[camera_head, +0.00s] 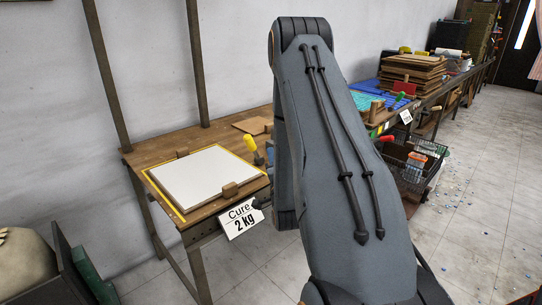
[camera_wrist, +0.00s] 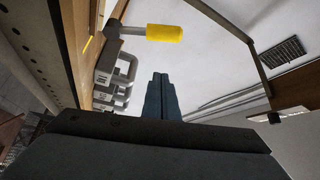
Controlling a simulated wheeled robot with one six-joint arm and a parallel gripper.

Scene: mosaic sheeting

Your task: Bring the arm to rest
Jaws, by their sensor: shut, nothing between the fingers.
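My arm (camera_head: 340,170) stands folded in the middle of the head view, with its upper bend near the top edge. My gripper is hidden behind it there. In the wrist view my gripper (camera_wrist: 160,78) shows its two dark fingers pressed together, with nothing between them. The fingers point up the picture towards a pale surface. A yellow-handled tool (camera_wrist: 164,33) on a grey shank is just beyond and left of the fingertips, apart from them as far as I can tell.
A wooden table (camera_head: 215,137) carries a white slab (camera_head: 192,176) on a yellow-edged sheet, with a "Cure 2 kg" sign (camera_head: 240,218) in front. A wire basket (camera_head: 412,170) and a bench of stacked boards (camera_head: 412,72) stand right. Chips litter the floor at right.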

